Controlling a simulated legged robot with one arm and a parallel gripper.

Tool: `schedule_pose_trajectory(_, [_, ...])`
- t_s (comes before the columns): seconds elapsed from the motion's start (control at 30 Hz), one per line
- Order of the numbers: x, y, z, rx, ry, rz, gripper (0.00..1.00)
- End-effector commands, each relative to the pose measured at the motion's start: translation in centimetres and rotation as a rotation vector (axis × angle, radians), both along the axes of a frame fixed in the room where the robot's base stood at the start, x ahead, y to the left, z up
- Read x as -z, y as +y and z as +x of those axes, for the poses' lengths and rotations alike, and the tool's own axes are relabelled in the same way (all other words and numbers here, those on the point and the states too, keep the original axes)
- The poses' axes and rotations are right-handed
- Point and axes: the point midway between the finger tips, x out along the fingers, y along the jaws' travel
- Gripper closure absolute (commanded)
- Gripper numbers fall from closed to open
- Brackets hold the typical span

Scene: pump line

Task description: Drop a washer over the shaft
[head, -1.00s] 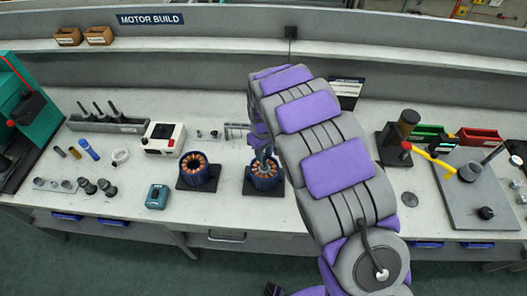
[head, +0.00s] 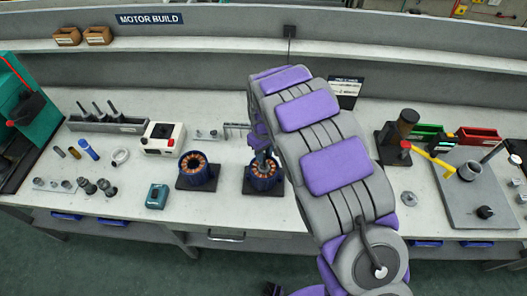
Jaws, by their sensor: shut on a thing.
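Two motor stators with orange copper windings stand on dark square bases. The left stator (head: 193,169) has an open centre. The right stator (head: 263,178) has a grey upright part, likely the shaft (head: 262,160), at its centre. My purple gripper (head: 259,148) is at the top of this shaft, pointing down. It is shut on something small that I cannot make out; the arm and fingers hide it. I cannot tell whether a washer is around the shaft.
My arm covers the bench right of the right stator. A small rack (head: 237,126) stands behind the gripper. A teal box (head: 158,196) and a white device (head: 163,138) are to the left. A grey plate (head: 450,205) with a yellow-handled tool is at right. The front middle is clear.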

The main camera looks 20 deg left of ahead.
Motion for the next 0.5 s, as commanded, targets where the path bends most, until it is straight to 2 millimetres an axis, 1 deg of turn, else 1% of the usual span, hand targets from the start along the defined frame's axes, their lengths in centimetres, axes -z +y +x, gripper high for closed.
schedule_pose_trajectory(0.5, [1.5,0.0,-0.1,0.0,0.002,-0.001,0.86])
